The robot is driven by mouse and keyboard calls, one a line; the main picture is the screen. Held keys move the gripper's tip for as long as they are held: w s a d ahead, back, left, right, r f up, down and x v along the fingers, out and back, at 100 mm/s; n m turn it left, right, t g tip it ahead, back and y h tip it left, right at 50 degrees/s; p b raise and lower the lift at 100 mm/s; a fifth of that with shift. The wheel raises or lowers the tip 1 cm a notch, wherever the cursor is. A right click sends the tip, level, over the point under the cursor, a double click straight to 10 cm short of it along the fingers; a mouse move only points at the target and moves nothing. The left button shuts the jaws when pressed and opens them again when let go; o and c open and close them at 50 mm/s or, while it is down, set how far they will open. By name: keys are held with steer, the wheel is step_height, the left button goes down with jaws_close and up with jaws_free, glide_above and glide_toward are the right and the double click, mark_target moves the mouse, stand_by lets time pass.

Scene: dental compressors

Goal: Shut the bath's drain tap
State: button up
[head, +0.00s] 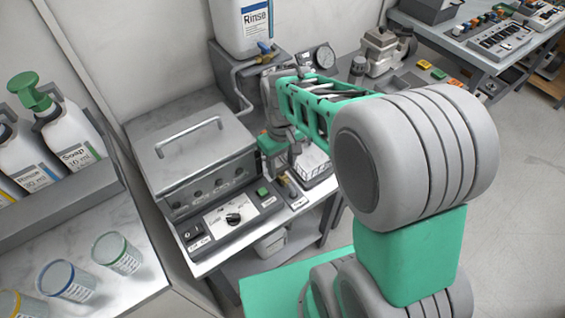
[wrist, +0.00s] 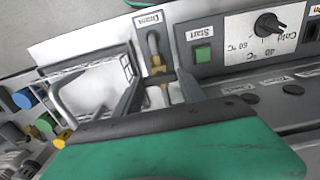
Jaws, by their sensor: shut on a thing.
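The bath (head: 195,150) is a grey metal box with a closed lid and a control panel along its front. Its drain tap (wrist: 156,62), yellow with a grey lever, sits beside the "Drain" label (wrist: 149,20) in the wrist view. My gripper (wrist: 158,80) has its two dark fingers on either side of the tap's yellow part and is shut on it. In the head view, my gripper (head: 280,163) is at the right end of the bath's panel and largely covers the tap. I cannot tell the tap's exact setting.
The panel carries a green start button (wrist: 202,55) and a dial (wrist: 268,24) close to the tap. A wire basket (head: 313,165) stands right of the bath. A Rinse container (head: 241,28) with a blue-handled tap stands behind.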

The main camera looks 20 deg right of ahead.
mark_target(282, 168)
steer(key=shift+w+r, duration=0.1)
stand_by(0.3)
steer(key=o, duration=1.4)
steer(key=shift+c, duration=0.2)
step_height(282, 168, up, 8)
steer(key=shift+f, duration=0.15)
steer(key=s+m+t, duration=0.3)
steer(key=s, duration=0.5)
steer(key=shift+s+d+r, duration=0.15)
steer(key=shift+s+r, duration=0.05)
steer(key=shift+r, duration=0.15)
